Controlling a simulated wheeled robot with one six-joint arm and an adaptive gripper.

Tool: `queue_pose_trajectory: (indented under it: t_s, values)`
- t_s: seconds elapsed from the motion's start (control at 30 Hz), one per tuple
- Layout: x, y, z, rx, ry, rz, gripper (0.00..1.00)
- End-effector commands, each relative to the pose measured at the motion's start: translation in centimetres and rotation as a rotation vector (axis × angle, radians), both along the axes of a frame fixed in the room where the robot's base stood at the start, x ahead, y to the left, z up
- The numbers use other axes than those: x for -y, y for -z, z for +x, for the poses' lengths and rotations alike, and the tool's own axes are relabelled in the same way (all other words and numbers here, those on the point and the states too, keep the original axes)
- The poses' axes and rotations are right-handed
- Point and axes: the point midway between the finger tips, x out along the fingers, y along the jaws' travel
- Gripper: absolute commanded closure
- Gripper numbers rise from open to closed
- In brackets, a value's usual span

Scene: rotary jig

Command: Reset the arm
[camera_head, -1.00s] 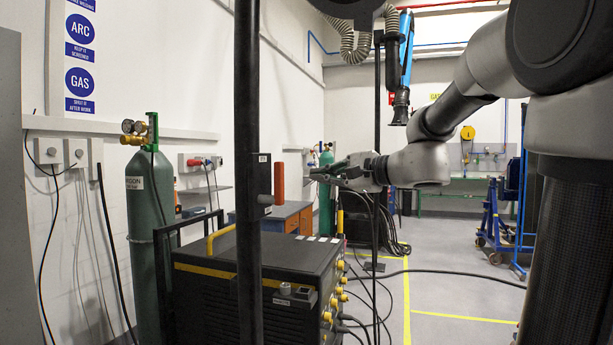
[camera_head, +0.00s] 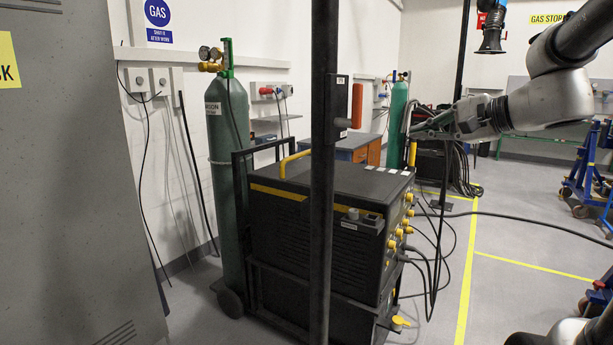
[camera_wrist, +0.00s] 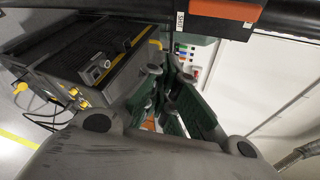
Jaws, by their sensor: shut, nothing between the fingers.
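My gripper (camera_head: 430,128) is held out at the end of my arm, to the right of the black post, with its dark green fingers pointing left. It looks shut and empty. In the wrist view its green fingers (camera_wrist: 172,100) lie close together with nothing between them. A red-orange bar (camera_head: 357,105) stands upright on a small bracket on the black post (camera_head: 323,200), apart from my gripper. In the wrist view an orange piece (camera_wrist: 225,10) with a white label beside it shows on a black bar at the top.
A black welding unit (camera_head: 330,215) with yellow trim stands on a cart at centre, cables trailing right. Green gas cylinders (camera_head: 228,170) stand behind it. A grey panel (camera_head: 60,200) fills the left. Blue trolley frames (camera_head: 590,175) stand right; floor between is mostly clear.

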Motion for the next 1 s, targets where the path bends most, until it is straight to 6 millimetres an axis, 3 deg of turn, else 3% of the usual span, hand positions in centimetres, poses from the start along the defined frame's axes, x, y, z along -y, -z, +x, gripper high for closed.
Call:
queue_pose_trajectory:
  t_s: [0.1, 0.2, 0.3, 0.43, 0.57, 0.7, 1.0]
  values:
    - [1.5, 7.0, -5.8, -0.138, -0.113, -0.290, 1.00]
    - [3.3, 11.5, -11.7, -0.232, -0.265, -0.579, 1.00]
    - [5.5, 14.0, -16.7, -0.285, -0.428, -0.861, 1.00]
    - [8.2, 15.1, -20.9, -0.292, -0.606, -1.172, 1.00]
    - [8.5, 14.9, -22.5, -0.232, -0.703, -1.338, 1.00]
    - [7.1, 14.2, -22.4, -0.158, -0.725, -1.359, 1.00]
    - [7.0, 14.2, -22.4, -0.151, -0.729, -1.361, 1.00]
